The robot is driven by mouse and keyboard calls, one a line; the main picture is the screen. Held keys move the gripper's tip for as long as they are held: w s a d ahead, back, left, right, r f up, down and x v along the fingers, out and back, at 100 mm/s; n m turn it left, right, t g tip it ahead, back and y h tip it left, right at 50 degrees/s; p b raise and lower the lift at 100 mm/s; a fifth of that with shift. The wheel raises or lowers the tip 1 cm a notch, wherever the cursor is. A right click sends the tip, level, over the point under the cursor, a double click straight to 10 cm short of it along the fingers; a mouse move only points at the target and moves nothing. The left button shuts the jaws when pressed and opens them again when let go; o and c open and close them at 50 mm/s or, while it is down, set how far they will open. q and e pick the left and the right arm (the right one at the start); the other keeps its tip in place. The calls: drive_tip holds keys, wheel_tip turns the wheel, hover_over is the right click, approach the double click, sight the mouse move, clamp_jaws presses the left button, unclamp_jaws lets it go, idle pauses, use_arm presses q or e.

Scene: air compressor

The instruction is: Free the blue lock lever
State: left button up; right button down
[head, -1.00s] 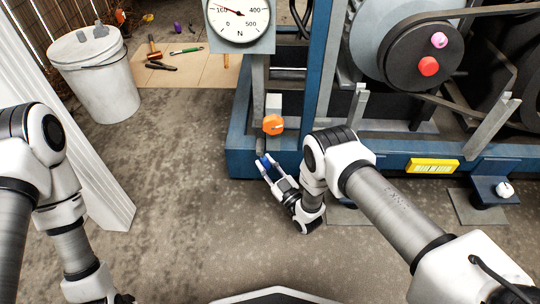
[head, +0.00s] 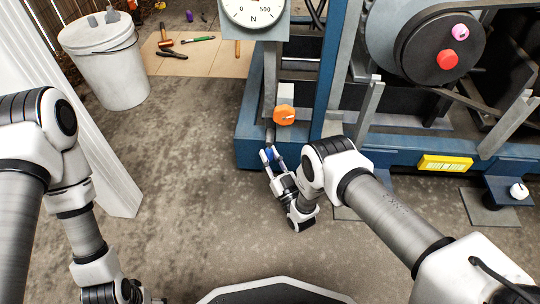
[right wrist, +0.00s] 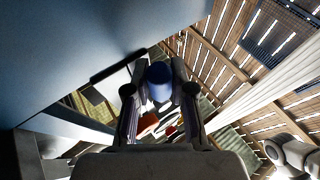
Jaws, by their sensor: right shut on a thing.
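The blue lock lever (head: 270,154) shows as a small blue end at the front left of the compressor frame, below an orange knob (head: 284,115). My right gripper (head: 271,156) is at the lever, with its fingers closed around the blue end. In the right wrist view the blue cylinder (right wrist: 159,82) sits between the two fingers. The fingers hide part of the lever. My left gripper (head: 125,296) is only partly in the head view at the bottom edge, and its fingers cannot be made out.
The blue compressor frame (head: 250,145) stands just beyond my right gripper. A white dial gauge (head: 253,8) is above the orange knob. A white bucket (head: 105,65) and tools on a board (head: 205,60) are at the back left. The floor left of the frame is clear.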

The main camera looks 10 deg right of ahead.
sight(269, 133)
drive_tip(key=c, duration=1)
unclamp_jaws()
drive_tip(key=shift+w, duration=0.1)
drive_tip(key=shift+o, duration=0.2)
wheel_tip(269, 133, up, 10)
drive_tip(key=shift+f, duration=0.1)
